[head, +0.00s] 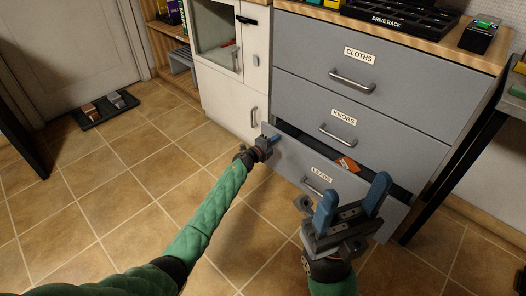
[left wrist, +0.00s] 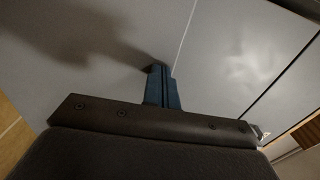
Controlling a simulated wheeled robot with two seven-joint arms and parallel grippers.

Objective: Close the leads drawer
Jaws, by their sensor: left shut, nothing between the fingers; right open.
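The leads drawer (head: 336,189) is the lowest grey drawer in the head view, labelled LEADS. It stands partly open, with a dark gap above its front and an orange item (head: 346,165) inside. My left gripper (head: 273,139) is shut and empty at the left end of the drawer front; I cannot tell whether it touches. In the left wrist view its blue fingers (left wrist: 161,88) are together against a grey surface. My right gripper (head: 353,204) is open and empty, in front of the drawer, hiding part of its right side and handle.
The knobs drawer (head: 322,118) and cloths drawer (head: 372,75) above are shut. A white cabinet (head: 222,84) stands to the left. A dark table frame (head: 462,150) is at right. The tiled floor (head: 120,165) is clear at left, apart from a shoe tray (head: 105,111).

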